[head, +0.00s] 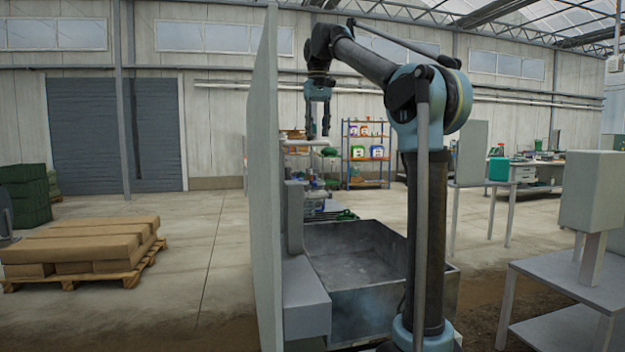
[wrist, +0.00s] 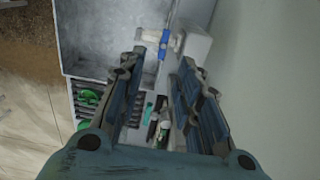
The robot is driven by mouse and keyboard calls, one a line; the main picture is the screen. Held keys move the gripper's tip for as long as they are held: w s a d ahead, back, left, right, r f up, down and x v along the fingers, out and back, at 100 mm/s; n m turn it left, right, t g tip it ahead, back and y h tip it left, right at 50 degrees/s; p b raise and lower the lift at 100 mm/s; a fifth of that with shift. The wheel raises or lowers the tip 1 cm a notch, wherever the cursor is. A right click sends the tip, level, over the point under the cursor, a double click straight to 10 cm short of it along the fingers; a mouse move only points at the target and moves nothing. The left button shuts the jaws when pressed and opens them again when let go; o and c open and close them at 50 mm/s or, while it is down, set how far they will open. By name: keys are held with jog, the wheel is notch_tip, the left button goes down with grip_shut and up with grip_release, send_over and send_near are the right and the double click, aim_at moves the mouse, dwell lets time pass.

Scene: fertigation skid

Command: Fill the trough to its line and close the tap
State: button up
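The grey trough (head: 452,290) stands low beside my arm in the head view; its corner also shows in the wrist view (wrist: 75,45). I cannot make out a fill line or tell the water level. In the wrist view a blue tap lever (wrist: 164,44) sits on a pale fitting (wrist: 150,36) at the trough's edge, beside a grey box (wrist: 196,46). My gripper (wrist: 164,56) is open and empty, its fingers either side of the lever in the picture and apart from it. In the head view my gripper (head: 318,128) hangs pointing down above the trough's far end.
A tall pale panel (head: 264,180) stands left of the trough, with a grey block (head: 306,300) at its foot. Green items (wrist: 90,97) and a bottle (wrist: 164,132) lie near the trough. Tables (head: 570,285) stand at right; a loaded pallet (head: 80,250) sits left on open floor.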

jog(key=w+a+r, duration=0.1)
send_near(313, 181)
jog(key=f, duration=0.8)
jog(key=shift+s+f, duration=0.1)
jog(key=shift+s, duration=0.15)
grip_shut()
